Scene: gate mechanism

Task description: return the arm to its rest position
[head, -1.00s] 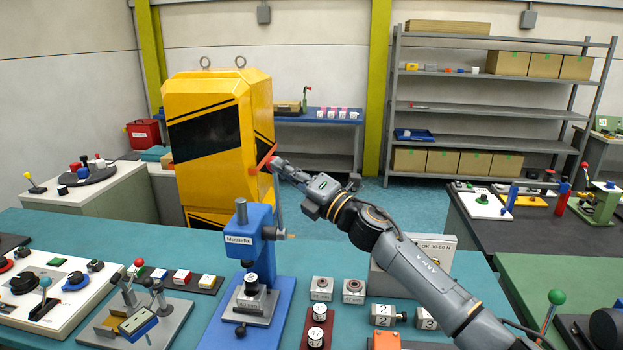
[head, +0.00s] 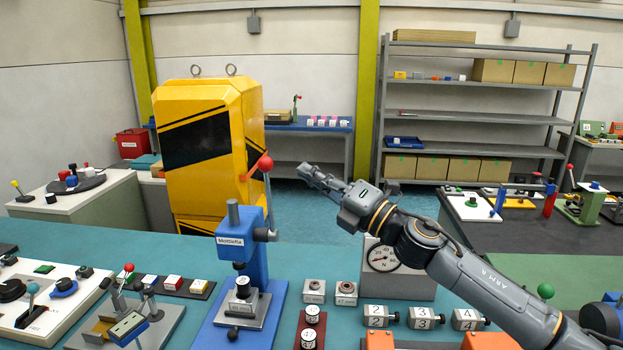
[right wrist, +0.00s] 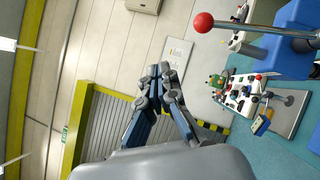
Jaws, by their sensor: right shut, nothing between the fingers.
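My right gripper (head: 312,175) is shut and empty, held in the air above the bench and to the right of the red ball (head: 265,162). In the right wrist view its fingertips (right wrist: 160,75) are together, with nothing between them. The red ball tops a grey lever on the blue press (head: 240,245), and a gap separates it from my fingers. In the right wrist view the red ball (right wrist: 203,22) is at upper right, clear of the fingers. My left gripper is not in view.
A yellow and black cabinet (head: 245,130) stands behind the press. A dial gauge box (head: 382,257), numbered blocks (head: 420,317) and orange blocks lie below my right arm. A switch panel (head: 90,275) is at left. The air around my right gripper is free.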

